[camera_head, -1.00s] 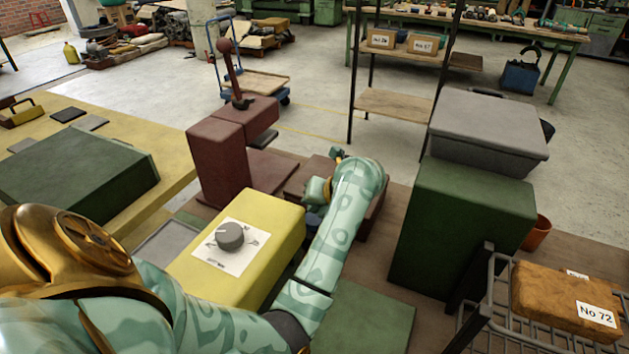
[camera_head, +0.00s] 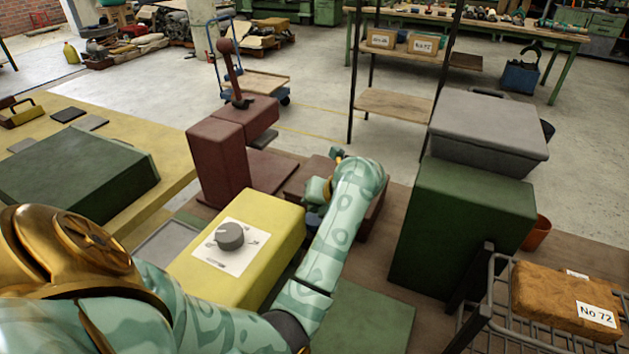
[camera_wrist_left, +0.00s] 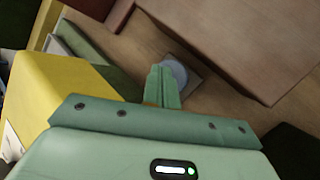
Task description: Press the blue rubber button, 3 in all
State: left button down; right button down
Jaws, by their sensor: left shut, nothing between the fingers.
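The blue rubber button (camera_wrist_left: 178,72) shows in the left wrist view as a round grey-blue disc on a square plate on the brown bench top. My left gripper (camera_wrist_left: 159,75) is shut and empty, and its fingertips overlap the left part of the button in that view. I cannot tell whether they touch it or hover above it. My right gripper is not in view.
A yellow box with a grey dial (camera_head: 230,236) stands beside my left forearm. A dark red lever machine (camera_head: 218,165) stands behind it. A green block (camera_head: 460,230) carrying a grey bin (camera_head: 488,130) stands to the right. A wire rack holds a brown package (camera_head: 565,300).

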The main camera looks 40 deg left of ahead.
aim_at(314, 218)
pick_arm(q)
jog(key=shift+f, duration=0.1)
jog(key=shift+f, duration=0.35)
jog(key=shift+f+b, duration=0.2)
jog(key=shift+b, duration=0.2)
dwell(0.4)
jog(key=shift+d+f+b, duration=0.15)
jog(key=shift+f+b, duration=0.4)
jog(key=shift+f, duration=0.55)
jog(key=shift+r, duration=0.1)
dwell(0.3)
jog(key=shift+a+r+p, duration=0.15)
jog(key=shift+r+p, duration=0.25)
jog(key=shift+r, duration=0.1)
jog(key=shift+a+r+p, duration=0.15)
jog(key=shift+r+p, duration=0.25)
jog(key=shift+r, duration=0.1)
jog(key=shift+s+a+r+p, duration=0.1)
jog(key=shift+s+r+p, duration=0.25)
jog(key=shift+r+p, duration=0.35)
jog(key=shift+r, duration=0.1)
jog(key=shift+w, duration=0.1)
